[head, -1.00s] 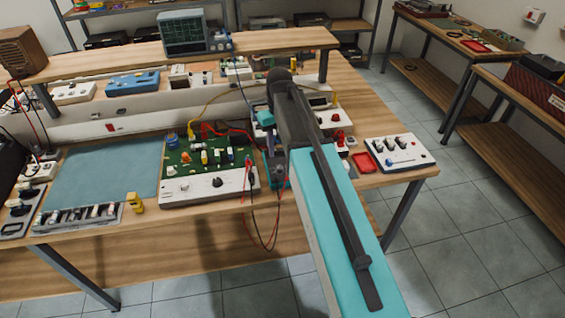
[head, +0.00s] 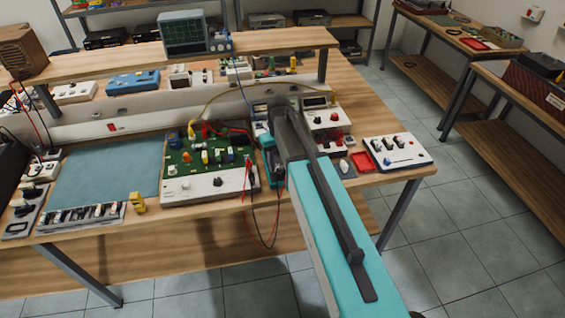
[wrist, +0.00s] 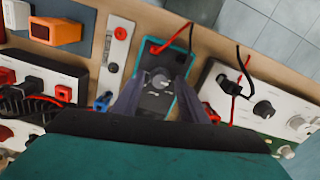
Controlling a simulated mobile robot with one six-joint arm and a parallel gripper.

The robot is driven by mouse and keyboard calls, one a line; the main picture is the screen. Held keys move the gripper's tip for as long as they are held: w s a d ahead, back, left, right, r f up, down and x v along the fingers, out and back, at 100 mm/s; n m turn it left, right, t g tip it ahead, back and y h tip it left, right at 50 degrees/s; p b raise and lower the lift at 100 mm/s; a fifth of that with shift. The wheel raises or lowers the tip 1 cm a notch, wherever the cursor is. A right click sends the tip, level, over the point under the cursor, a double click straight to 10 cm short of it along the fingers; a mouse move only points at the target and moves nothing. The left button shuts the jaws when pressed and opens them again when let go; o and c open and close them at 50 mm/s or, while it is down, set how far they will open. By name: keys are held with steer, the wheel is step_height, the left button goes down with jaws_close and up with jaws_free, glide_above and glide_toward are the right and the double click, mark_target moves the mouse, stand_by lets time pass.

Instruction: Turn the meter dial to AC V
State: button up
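The meter (wrist: 163,57) is a dark device with a teal edge, seen from above in the wrist view. Its round grey dial (wrist: 160,79) is near the middle of that view. My gripper (wrist: 161,84) is open, with one dark finger on each side of the dial; I cannot tell whether either finger touches it. The fingers cover parts of the meter's sides. In the head view, the meter's teal edge (head: 269,156) shows beside my arm, which hides most of it. The dial's marks are too small to read.
A green circuit board unit (head: 209,186) with knobs and red and black leads stands just left of the meter. A white switch box (head: 398,152) and a red tray (head: 362,162) lie to the right. A blue-green mat (head: 105,172) is clear at the left.

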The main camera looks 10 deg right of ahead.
steer(key=shift+f, duration=0.1)
jaws_close()
steer(key=shift+d, duration=0.4)
steer(key=shift+a, duration=0.35)
steer(key=shift+a+m, duration=0.1)
steer(key=shift+m, duration=0.2)
